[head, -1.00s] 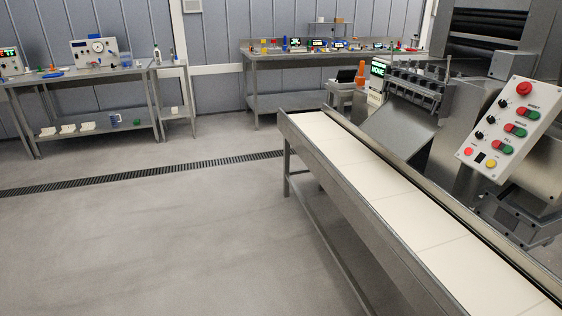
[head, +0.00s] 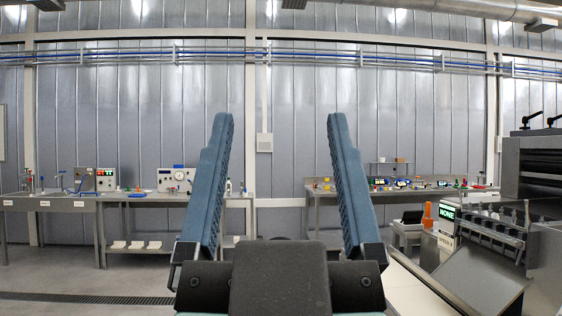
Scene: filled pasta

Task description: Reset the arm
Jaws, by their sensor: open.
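My gripper (head: 280,135) stands in the middle of the head view, pointing up, with its two blue ribbed fingers wide apart. Nothing is between the fingers; the wall shows through the gap. The dark palm block is at the bottom of the view. The gripper appears in front of the benches and touches nothing that I can see.
A metal bench (head: 130,198) with instruments stands at the back left, another bench (head: 321,192) at the back right. The pasta machine (head: 540,180) and the conveyor's pale belt (head: 408,290) are at the right. Open floor (head: 60,272) lies at the left.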

